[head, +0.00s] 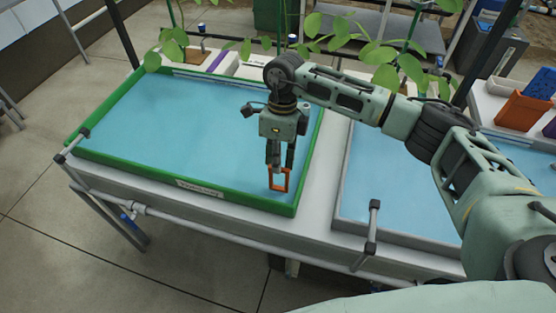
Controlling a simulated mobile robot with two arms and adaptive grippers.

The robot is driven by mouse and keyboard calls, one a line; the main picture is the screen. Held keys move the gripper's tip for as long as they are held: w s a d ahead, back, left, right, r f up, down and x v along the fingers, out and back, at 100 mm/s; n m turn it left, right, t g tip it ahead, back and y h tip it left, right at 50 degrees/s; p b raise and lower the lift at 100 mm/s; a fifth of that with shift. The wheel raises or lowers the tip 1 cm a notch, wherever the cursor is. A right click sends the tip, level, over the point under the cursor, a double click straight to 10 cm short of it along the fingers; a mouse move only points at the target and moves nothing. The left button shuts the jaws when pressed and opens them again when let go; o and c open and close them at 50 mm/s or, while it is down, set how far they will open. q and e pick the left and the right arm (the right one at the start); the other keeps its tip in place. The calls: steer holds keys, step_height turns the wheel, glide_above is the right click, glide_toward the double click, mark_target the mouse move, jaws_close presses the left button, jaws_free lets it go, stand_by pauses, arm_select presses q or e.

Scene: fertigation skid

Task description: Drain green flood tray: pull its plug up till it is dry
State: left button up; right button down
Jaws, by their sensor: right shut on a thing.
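The green-rimmed flood tray (130,169) stands on the bench at the left and holds blue water. My right gripper (279,172) points down over the tray's front right part. Its fingers are shut on an orange square loop (279,180), which looks like the plug's handle. I cannot tell from this view whether the plug below it is seated or lifted, as its lower part does not show clearly. My left gripper is not in view.
A grey-rimmed tray (394,233), also with blue water, stands to the right, partly under my right arm. Grey handles (373,228) stand at the bench's front edge. Leafy plants (385,75) hang behind.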

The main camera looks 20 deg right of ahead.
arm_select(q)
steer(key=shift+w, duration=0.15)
arm_select(e)
step_height(320, 180, up, 4)
steer(key=shift+f+p, duration=0.25)
steer(key=shift+p, duration=0.05)
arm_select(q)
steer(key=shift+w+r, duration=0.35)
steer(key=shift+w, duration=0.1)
arm_select(e)
steer(key=c, duration=2.2)
jaws_free()
steer(key=o, duration=0.3)
steer(key=shift+s+r, duration=0.1)
steer(key=shift+s, duration=0.05)
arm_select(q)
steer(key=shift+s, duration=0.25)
arm_select(e)
steer(key=shift+o, duration=0.2)
